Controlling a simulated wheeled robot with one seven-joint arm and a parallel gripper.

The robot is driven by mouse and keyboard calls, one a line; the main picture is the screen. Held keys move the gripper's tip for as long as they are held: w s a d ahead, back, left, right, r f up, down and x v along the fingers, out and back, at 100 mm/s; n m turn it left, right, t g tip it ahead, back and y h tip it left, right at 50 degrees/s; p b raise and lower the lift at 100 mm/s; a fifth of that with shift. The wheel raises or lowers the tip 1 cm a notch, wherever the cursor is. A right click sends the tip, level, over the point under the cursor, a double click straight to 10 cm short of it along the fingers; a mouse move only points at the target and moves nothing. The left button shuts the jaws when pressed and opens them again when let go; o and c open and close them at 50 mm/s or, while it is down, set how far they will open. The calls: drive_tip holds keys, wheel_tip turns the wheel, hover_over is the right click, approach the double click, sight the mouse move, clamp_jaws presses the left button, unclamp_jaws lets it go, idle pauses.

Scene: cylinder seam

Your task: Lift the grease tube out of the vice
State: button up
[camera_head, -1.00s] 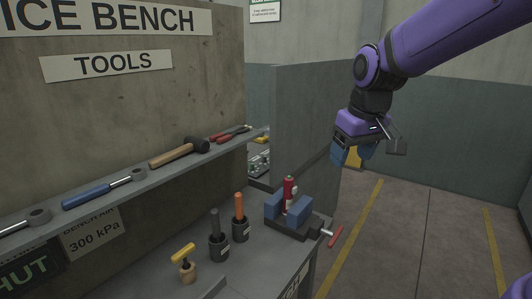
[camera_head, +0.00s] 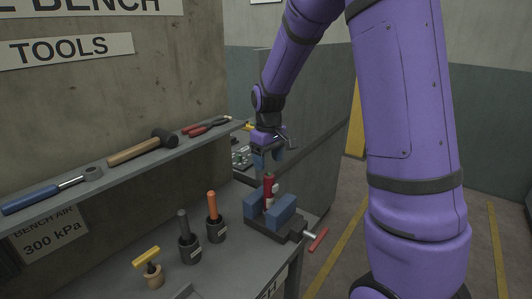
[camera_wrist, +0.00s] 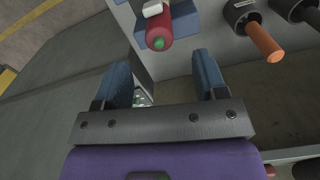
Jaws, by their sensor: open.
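The grease tube (camera_head: 268,188) is red with a pale lower part and stands upright between the blue jaws of the vice (camera_head: 283,208), on the bench's right end. In the wrist view the tube (camera_wrist: 159,32) shows its red body and green tip, beyond my fingertips and near the top edge. The vice's blue jaws (camera_wrist: 185,22) show behind it. My gripper (camera_head: 267,163) is open and empty, above and slightly behind the tube in the head view. In the wrist view my gripper's (camera_wrist: 160,75) blue fingers are apart with nothing between them.
Two dark holders with an orange-handled tool (camera_head: 213,205) and a black-handled tool (camera_head: 184,224) stand left of the vice. A yellow-topped tool (camera_head: 147,258) is nearer. The vice has a red handle (camera_head: 318,240).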

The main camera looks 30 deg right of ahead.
sight(269, 184)
wheel_tip(269, 184, down, 9)
idle(0.4)
drive_tip(key=shift+c, duration=0.3)
drive_tip(key=c, duration=1.1)
drive_tip(key=shift+s+d, duration=0.1)
drive_tip(key=shift+r, duration=0.1)
drive_tip(key=shift+r, duration=4.85)
